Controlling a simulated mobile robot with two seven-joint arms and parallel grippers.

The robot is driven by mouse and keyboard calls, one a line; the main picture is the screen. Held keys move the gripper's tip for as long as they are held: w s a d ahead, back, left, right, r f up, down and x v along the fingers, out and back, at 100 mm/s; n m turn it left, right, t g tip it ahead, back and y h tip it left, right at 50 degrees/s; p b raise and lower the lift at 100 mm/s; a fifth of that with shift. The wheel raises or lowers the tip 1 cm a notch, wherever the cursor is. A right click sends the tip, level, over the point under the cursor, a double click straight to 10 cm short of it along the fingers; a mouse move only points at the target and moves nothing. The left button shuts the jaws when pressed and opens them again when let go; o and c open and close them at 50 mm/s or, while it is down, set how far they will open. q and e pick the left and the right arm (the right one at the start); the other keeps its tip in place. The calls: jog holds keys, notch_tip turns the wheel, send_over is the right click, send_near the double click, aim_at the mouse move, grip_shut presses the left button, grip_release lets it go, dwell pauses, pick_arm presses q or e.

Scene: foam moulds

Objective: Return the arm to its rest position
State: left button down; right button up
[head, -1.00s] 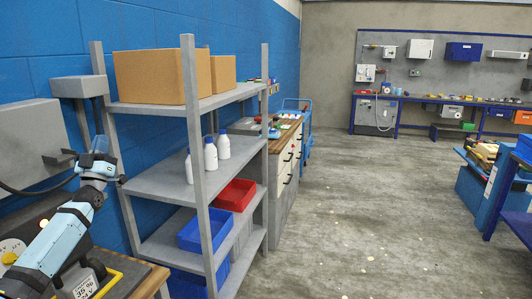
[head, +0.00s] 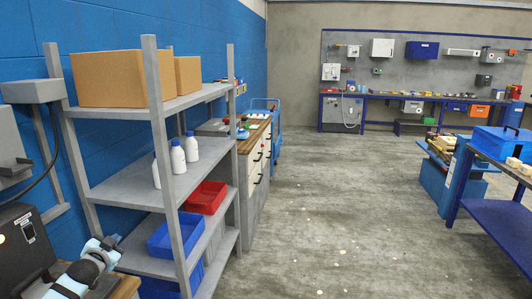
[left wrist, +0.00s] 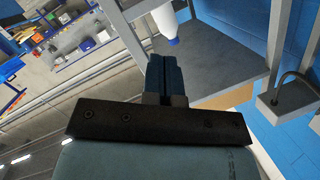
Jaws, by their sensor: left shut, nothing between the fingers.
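My left arm comes in at the bottom left of the head view, with my left gripper (head: 112,240) at its upper end, small and partly cut off from clear view. In the left wrist view the fingers of my left gripper (left wrist: 166,75) lie together, shut with nothing between them. The gripper is in free air in front of the grey shelf rack (head: 165,130). In the wrist view a white bottle with a blue cap (left wrist: 166,24) shows beyond the fingertips, apart from them. My right gripper is in neither view.
The rack holds cardboard boxes (head: 118,78), white bottles (head: 178,158), a red bin (head: 206,197) and a blue bin (head: 176,235). A dark machine (head: 22,243) stands at the left edge. A blue workbench (head: 495,200) is at the right. The grey floor (head: 330,220) between is clear.

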pick_arm(q)
jog(key=s+d+f+g+h, duration=0.3)
jog(key=s+d+f+h, duration=0.1)
jog(key=s+d+f, duration=1.85)
jog(key=s+d+n+g+h, duration=0.1)
jog(key=s+d, duration=0.4)
jog(key=s, duration=0.4)
jog(key=s+d+n+g+h, duration=0.1)
jog(key=s+d, duration=0.4)
jog(key=s, duration=0.3)
notch_tip(320, 180, up, 7)
jog(key=p, duration=0.7)
jog(key=shift+a+r+y, duration=0.15)
jog(key=shift+a+y, duration=0.15)
jog(key=shift+a, duration=0.1)
jog(key=shift+s, duration=0.1)
